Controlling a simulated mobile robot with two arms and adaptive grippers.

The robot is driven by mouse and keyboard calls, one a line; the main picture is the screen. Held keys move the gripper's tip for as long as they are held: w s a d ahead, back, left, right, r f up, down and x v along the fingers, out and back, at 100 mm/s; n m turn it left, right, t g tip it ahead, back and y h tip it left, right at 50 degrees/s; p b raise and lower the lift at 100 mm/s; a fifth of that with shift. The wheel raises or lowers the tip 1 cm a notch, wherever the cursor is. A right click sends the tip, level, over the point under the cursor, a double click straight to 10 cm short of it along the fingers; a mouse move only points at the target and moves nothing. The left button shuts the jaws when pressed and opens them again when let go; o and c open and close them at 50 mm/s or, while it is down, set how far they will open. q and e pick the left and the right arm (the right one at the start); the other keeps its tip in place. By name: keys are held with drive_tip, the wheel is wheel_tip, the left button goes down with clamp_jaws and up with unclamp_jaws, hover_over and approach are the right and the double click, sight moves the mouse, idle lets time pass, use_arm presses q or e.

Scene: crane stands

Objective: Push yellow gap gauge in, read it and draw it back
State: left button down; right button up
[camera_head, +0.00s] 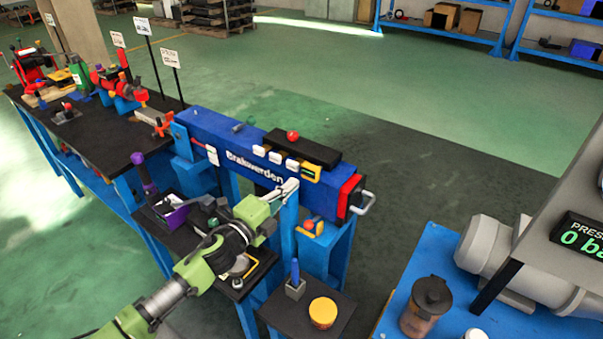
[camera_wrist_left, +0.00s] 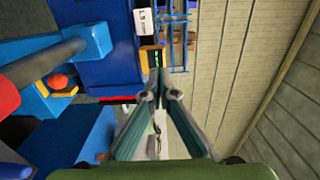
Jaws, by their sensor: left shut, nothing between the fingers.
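A blue beam lettered "Brakwerden" (camera_head: 255,170) carries several small blocks in a row along its side. The block at the row's right end is yellow with a dark face and looks like the yellow gap gauge (camera_head: 311,172). My left gripper (camera_head: 291,186) is shut and empty, its tips just below and left of the yellow block. In the left wrist view the shut fingertips (camera_wrist_left: 157,78) point towards a small yellow-edged dark block (camera_wrist_left: 151,56), partly hidden by them. I cannot tell whether they touch it. My right gripper is not in view.
The beam ends in a red plate (camera_head: 348,194) with a grey handle (camera_head: 364,203). A red ball (camera_head: 293,135) sits on the beam's black top plate. Below are a yellow-lidded jar (camera_head: 323,312) and a blue-handled tool (camera_head: 295,275).

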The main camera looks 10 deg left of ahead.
sight(308, 171)
use_arm(q)
drive_tip(key=x, duration=0.4)
drive_tip(key=shift+w+d+p, duration=0.25)
drive_tip(key=shift+w+p, duration=0.05)
drive_tip(key=shift+w, duration=0.3)
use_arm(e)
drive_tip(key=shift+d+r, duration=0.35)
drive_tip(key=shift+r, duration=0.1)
use_arm(q)
drive_tip(key=shift+x, duration=0.8)
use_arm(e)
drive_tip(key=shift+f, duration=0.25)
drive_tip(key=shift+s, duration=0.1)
